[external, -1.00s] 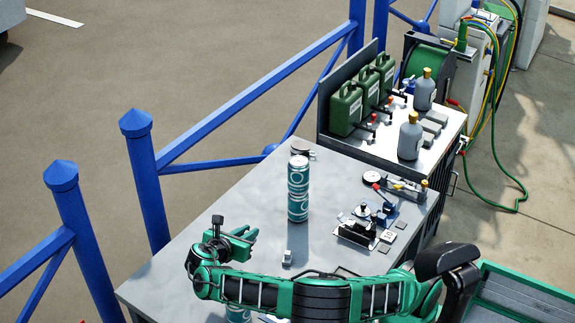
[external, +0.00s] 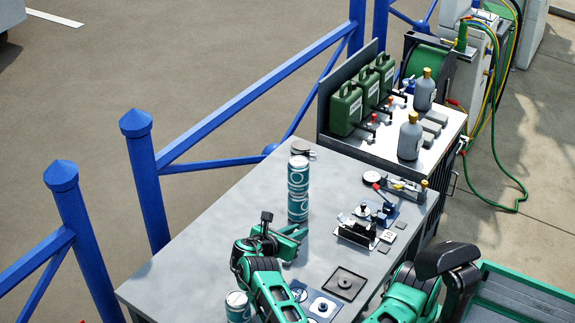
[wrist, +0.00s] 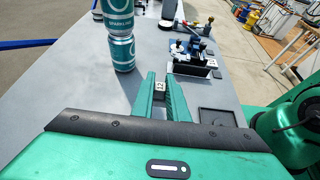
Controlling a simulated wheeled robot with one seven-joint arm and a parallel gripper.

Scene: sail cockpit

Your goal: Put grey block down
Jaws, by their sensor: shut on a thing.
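My gripper (external: 293,237) is low over the grey table, just in front of the stacked cans. In the wrist view my gripper (wrist: 161,80) has its two green fingers shut on a small grey block (wrist: 159,86) with a dark number on its face. The block sits between the fingertips. In the external view the block is hidden by the gripper. I cannot tell whether its underside touches the table (external: 215,235).
A stack of teal cans (external: 298,190) stands close beyond the fingers. A dark square tray (external: 344,283) lies to the right. A black-and-blue fixture (external: 358,232) and a small numbered block (external: 388,236) are at the right edge. Another can (external: 238,306) stands near the front. The table's left side is clear.

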